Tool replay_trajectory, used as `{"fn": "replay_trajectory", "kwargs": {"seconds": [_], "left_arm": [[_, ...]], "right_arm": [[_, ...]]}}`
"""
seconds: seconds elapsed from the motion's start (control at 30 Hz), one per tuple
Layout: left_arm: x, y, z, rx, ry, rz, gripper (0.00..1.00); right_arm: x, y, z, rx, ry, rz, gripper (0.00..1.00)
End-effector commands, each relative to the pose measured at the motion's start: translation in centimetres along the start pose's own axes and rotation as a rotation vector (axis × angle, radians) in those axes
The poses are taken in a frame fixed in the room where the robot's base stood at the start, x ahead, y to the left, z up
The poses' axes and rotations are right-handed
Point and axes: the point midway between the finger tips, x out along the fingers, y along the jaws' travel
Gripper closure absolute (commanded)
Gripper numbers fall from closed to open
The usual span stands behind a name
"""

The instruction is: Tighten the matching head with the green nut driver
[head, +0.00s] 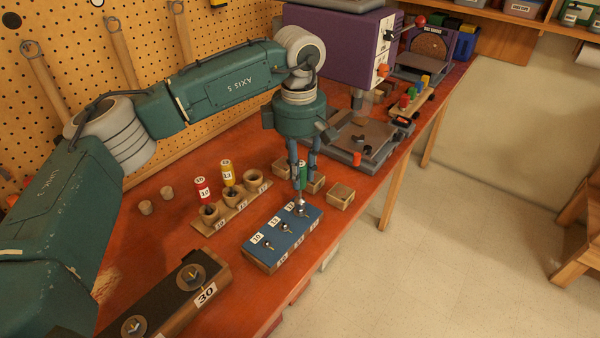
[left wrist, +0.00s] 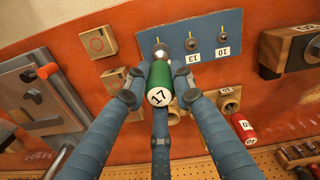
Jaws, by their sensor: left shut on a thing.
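My left gripper (head: 303,172) is shut on the green nut driver (head: 302,184), which is upright over the right end of the blue block (head: 262,249). In the left wrist view the green nut driver (left wrist: 160,84) shows a white cap marked 17, with the gripper's fingers around it. Its grey shaft end (head: 300,210) is at the block's right-hand head and hides most of it; I cannot tell how far it is seated. The heads marked 13 (head: 268,243) and 10 (left wrist: 221,55) are uncovered. My right gripper is not in view.
A wooden rack (head: 222,219) holds the red driver (head: 202,189) and yellow driver (head: 228,173); its third cup is empty. Small wooden boxes (head: 341,196) stand right of the block. A long block marked 30 (head: 206,293) lies in front. A purple machine (head: 340,45) stands behind.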

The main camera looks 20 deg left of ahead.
Motion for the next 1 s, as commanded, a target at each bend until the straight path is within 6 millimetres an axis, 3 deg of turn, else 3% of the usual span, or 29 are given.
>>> {"fn": "replay_trajectory", "kwargs": {"seconds": [0.8, 1.0], "left_arm": [[-5.3, 0.1, 0.1, 0.000, -0.001, 0.002, 1.00], [-5.5, 0.1, 0.1, 0.000, -0.001, 0.001, 1.00]], "right_arm": [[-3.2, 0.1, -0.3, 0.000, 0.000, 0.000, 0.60], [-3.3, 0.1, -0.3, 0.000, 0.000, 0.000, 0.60]]}}
